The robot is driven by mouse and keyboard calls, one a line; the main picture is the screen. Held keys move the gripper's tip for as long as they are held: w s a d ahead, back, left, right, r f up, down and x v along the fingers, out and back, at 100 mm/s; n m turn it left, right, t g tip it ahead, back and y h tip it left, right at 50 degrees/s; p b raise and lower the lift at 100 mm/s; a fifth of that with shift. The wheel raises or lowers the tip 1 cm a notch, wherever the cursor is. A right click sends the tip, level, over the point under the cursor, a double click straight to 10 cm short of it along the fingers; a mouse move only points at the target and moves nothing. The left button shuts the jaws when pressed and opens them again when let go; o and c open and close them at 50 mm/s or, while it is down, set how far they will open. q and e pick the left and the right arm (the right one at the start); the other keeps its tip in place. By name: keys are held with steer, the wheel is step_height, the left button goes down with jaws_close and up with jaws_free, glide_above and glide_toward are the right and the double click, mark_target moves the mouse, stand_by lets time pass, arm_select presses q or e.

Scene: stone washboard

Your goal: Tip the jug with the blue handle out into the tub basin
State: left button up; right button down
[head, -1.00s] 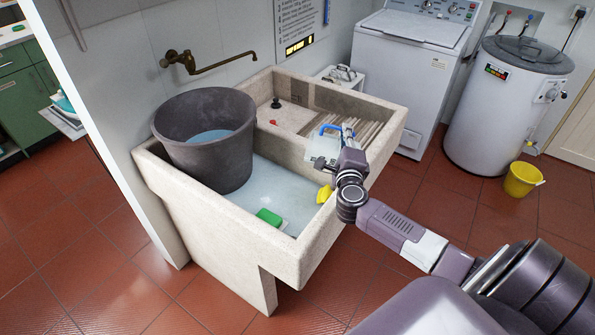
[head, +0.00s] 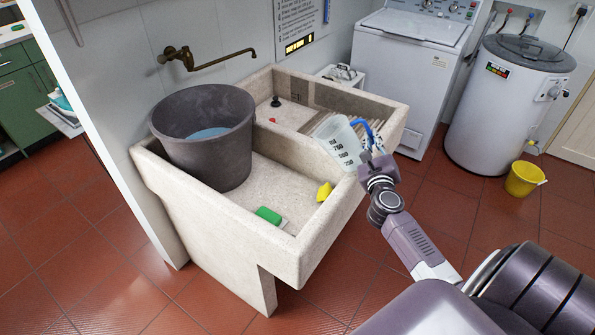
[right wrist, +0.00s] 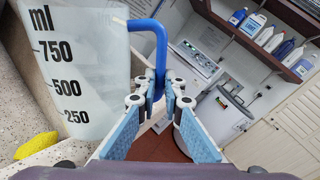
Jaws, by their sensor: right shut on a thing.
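The jug (head: 346,143) is translucent white with black ml marks and a blue handle (head: 369,131). It is held over the front wall of the stone tub, near the divide between the two compartments, and leans slightly. In the right wrist view the jug (right wrist: 75,75) fills the left side; whether liquid is inside I cannot tell. My right gripper (head: 378,165) is shut on the blue handle, which also shows between its fingers in the right wrist view (right wrist: 160,50). The tub basin (head: 250,193) is the left stone compartment; its speckled floor is visible. My left gripper is out of view.
A dark grey bucket (head: 204,150) with bluish water stands in the basin's left part. The ribbed washboard (head: 330,124) is right. A brass tap (head: 208,62) hangs above.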

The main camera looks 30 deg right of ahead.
steer(key=s+d+f+m+b, duration=0.2)
steer(key=d+f+m+b, duration=0.15)
steer(key=m, duration=0.25)
steer(key=shift+m, duration=0.3)
step_height(320, 180, up, 5)
steer(key=p, duration=0.7)
steer(key=shift+s+a+r, duration=0.15)
steer(key=shift+a, duration=0.1)
